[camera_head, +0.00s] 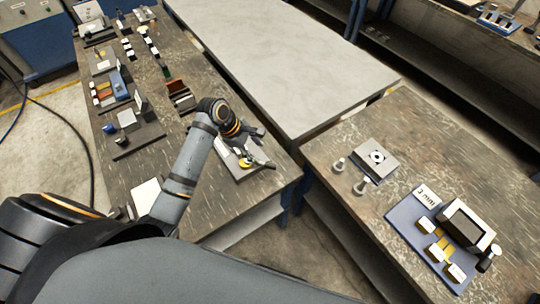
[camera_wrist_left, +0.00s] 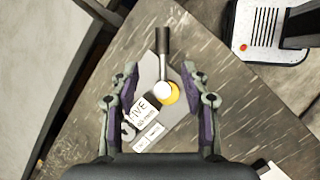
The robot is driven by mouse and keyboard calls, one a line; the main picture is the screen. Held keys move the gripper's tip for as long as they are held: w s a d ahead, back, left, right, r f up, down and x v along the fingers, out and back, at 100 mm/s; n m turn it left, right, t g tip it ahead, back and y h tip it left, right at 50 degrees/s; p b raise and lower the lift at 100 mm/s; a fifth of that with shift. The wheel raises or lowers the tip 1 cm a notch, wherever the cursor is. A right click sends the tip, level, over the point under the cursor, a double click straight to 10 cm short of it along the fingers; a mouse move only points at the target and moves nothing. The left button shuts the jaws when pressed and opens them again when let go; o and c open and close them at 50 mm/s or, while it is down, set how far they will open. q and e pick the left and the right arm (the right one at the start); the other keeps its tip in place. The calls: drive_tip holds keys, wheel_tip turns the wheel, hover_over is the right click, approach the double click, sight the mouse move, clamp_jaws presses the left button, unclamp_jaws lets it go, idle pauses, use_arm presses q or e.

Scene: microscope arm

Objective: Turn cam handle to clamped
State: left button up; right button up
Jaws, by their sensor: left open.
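The cam fixture is a light grey plate (camera_head: 237,172) near the front right corner of the left bench. In the left wrist view the cam handle (camera_wrist_left: 163,42) is a dark bar pointing up the picture. A white round knob (camera_wrist_left: 162,90) and a yellow disc (camera_wrist_left: 173,97) lie at its lower end. Printed labels (camera_wrist_left: 143,110) are beside them. My left gripper (camera_head: 262,148) is over the fixture, open. In the left wrist view its fingers (camera_wrist_left: 160,78) stand apart on either side of the handle's lower end. I cannot tell whether they touch anything. My right gripper is out of view.
A dark stand on a pale slotted base (camera_wrist_left: 265,35) is at the wrist view's upper right. Blocks and trays line the left bench behind my arm. The right bench holds a square plate (camera_head: 376,157) and a blue tray (camera_head: 408,219). A bare grey table (camera_head: 270,55) stands behind.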

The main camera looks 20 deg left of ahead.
sight(268, 164)
use_arm(q)
drive_tip(key=x, duration=0.6)
drive_tip(key=shift+s+d+f+p, duration=0.1)
drive_tip(key=shift+d+f+p, duration=0.1)
drive_tip(key=shift+f+p, duration=0.2)
drive_tip(key=x, duration=0.3)
drive_tip(key=shift+a, duration=0.15)
drive_tip(key=shift+f, duration=0.2)
drive_tip(key=shift+c, duration=0.6)
clamp_jaws()
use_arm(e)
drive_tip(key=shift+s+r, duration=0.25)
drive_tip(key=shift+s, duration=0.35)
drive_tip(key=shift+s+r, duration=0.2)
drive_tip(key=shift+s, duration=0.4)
